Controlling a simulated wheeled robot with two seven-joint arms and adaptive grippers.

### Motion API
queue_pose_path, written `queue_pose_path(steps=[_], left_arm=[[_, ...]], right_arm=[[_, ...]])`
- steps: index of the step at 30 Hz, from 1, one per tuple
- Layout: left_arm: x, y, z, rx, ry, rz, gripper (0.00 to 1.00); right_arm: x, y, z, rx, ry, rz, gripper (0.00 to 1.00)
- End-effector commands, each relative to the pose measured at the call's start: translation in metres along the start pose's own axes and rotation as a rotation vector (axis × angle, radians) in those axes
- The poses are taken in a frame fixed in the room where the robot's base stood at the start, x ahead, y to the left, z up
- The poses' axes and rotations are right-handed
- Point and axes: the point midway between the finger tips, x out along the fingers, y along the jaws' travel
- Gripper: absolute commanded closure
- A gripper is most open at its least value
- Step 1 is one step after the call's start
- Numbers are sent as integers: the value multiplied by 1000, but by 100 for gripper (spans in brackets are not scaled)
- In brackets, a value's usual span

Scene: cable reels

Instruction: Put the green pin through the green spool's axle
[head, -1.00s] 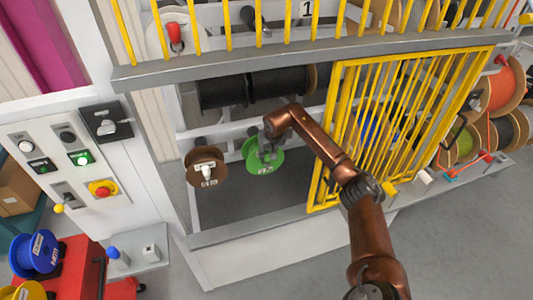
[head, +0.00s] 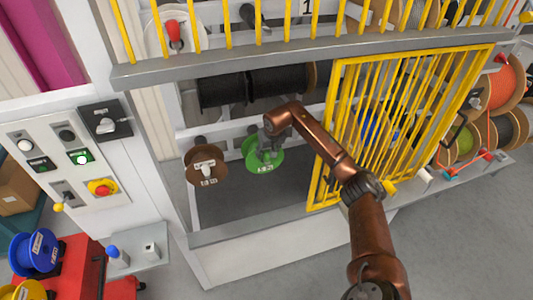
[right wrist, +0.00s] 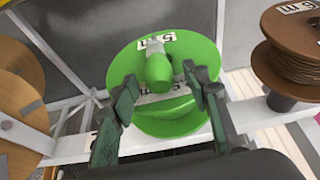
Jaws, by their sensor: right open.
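The green spool (head: 252,152) hangs low in the rack's open bay, beside a brown spool; in the right wrist view it fills the middle (right wrist: 190,50). A round-ended green piece, seemingly the green pin (right wrist: 158,68), sits in front of the pale axle end (right wrist: 153,45) at the spool's centre. I cannot tell how deep it goes through the axle. My right gripper (head: 266,158) is at the spool's face. Its two dark fingers (right wrist: 165,98) are open, one on each side of the green piece, with visible gaps. My left gripper is not in view.
The brown spool (head: 206,165) hangs just left of the green one. A yellow barred gate (head: 395,125) stands right of the bay, close to my right arm. A grey rail (head: 290,55) crosses above, and a grey sill (head: 245,228) runs below. A control panel (head: 60,155) is at left.

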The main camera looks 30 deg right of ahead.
Motion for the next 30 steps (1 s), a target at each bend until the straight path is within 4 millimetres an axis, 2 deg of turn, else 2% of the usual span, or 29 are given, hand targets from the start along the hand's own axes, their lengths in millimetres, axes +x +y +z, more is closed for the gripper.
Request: queue_pose_path(steps=[12, 16, 21, 30], left_arm=[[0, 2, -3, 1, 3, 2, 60], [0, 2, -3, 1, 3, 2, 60], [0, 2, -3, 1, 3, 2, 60], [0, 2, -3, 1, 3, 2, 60]], right_arm=[[-80, 1, -2, -1, 5, 3, 57], [-100, 1, -2, 0, 4, 1, 57], [-113, 0, -1, 0, 1, 1, 57], [-115, 0, -1, 1, 1, 0, 57]])
